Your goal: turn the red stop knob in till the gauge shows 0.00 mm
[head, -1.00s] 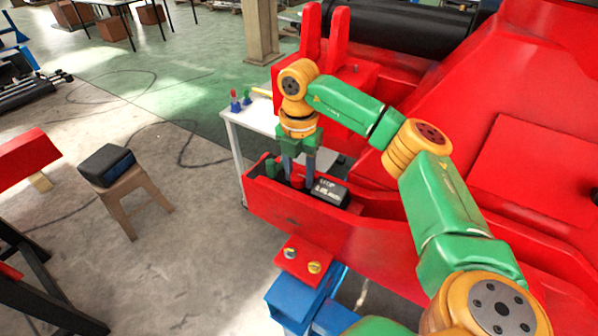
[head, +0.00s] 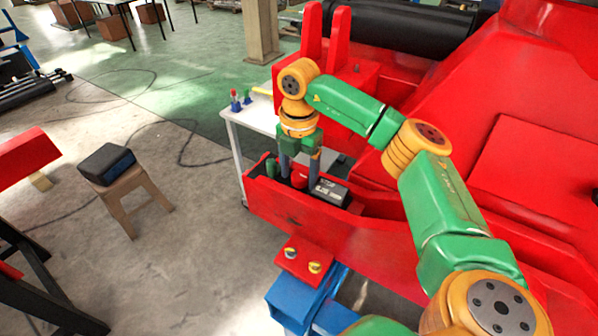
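The red stop knob (head: 299,180) sits down in the red trough of the crane stand, partly hidden by the trough wall and my fingers. The gauge (head: 329,191) is a dark box with a light display just right of the knob; its small digits look like 0.26 mm, but I cannot be sure. My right gripper (head: 300,174) points straight down over the knob, with one finger on each side. The fingers are apart and a gap shows beside the knob, so it is open. My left gripper is not in view.
A green post (head: 270,168) stands in the trough left of the knob. The red trough wall (head: 300,222) rises in front. A white table (head: 250,118) with small coloured pieces stands behind. A stool (head: 135,195) bears a dark box at left, with open floor around.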

